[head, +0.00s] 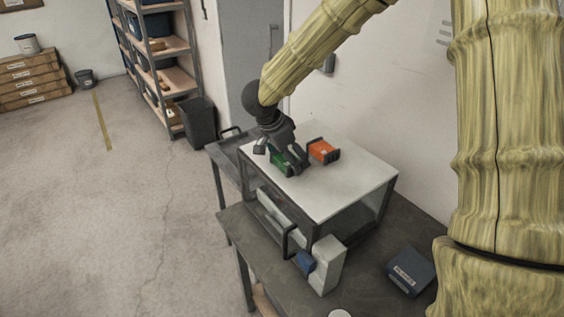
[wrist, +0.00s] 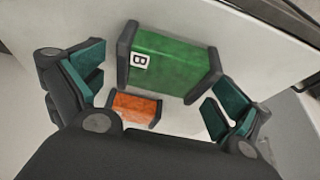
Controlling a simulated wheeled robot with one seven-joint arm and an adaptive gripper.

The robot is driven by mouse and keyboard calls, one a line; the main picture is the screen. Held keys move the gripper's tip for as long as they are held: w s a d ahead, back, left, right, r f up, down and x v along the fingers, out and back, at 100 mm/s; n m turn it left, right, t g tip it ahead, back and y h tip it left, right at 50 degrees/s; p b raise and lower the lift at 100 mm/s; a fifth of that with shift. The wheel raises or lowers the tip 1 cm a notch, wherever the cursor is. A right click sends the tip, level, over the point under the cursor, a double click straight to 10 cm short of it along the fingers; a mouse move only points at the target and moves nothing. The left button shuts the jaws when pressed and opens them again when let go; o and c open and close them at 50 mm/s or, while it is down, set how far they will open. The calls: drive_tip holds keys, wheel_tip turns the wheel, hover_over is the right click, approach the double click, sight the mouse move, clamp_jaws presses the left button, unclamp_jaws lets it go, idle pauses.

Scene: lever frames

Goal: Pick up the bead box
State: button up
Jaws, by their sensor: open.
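A green box (head: 280,164) with dark ends lies on the white top of the glass-sided case. In the wrist view the green box (wrist: 170,63) shows a white label with a letter like "B". An orange box (head: 322,150) with dark ends sits to its right; it also shows in the wrist view (wrist: 135,108). I cannot tell from the labels which is the bead box. My gripper (head: 281,153) is open and empty over the green box, its fingers apart on either side in the wrist view (wrist: 160,88). Contact is not clear, and the gripper partly hides the green box in the head view.
The case's white top (head: 335,190) is bare toward the front and right. The case stands on a dark table (head: 270,280). A white container (head: 327,265) and a blue-grey box (head: 410,270) stand nearby. A wall rises behind; shelves (head: 165,45) and a dark bin (head: 196,122) are left.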

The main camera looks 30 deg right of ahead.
drive_tip(key=c, duration=1.1)
